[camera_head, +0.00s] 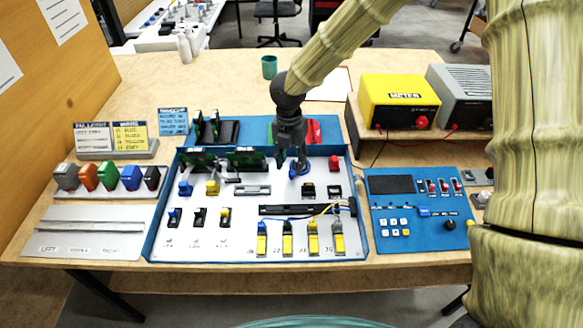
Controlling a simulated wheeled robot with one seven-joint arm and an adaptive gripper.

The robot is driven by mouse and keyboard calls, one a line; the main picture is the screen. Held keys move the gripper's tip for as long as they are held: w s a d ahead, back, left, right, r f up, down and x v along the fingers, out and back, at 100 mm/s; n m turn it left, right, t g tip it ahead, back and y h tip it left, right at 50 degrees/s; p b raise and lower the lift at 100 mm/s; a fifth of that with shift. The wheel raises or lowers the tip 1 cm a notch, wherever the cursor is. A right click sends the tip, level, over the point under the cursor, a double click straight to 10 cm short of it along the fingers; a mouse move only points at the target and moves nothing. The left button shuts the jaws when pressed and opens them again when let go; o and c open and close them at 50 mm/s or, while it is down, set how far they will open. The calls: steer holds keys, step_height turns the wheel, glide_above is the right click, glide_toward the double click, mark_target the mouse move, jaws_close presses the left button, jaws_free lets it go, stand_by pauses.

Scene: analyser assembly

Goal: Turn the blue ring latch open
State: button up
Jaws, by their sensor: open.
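My gripper (291,163) points down over the back right part of the white panel in the blue-edged tray (151,245). Its fingers are apart. A small blue part (293,173), which looks like the blue ring latch, shows between and just below the fingertips. The gripper hides much of it, and I cannot tell whether the fingers touch it or how it is turned. Another blue knob (186,188) sits at the panel's left, beside a yellow one (212,187).
Green circuit boards (246,160) stand left of my gripper. A red button (333,163) is to its right. A blue control box (419,210) and a yellow meter (399,101) stand further right. Coloured blocks (108,176) line the left. Bare wood (180,90) lies behind.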

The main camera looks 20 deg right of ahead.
mark_target(292, 172)
steer(key=shift+w+f, duration=0.25)
steer(key=shift+f, duration=0.7)
steer(key=shift+d+f, duration=0.1)
steer(key=shift+f, duration=0.25)
steer(key=shift+s+f, duration=0.2)
steer(key=shift+s, duration=0.35)
steer(key=shift+w+f, duration=0.35)
steer(key=shift+f, duration=0.1)
steer(key=shift+s+r, duration=0.2)
steer(key=c, duration=0.3)
jaws_close()
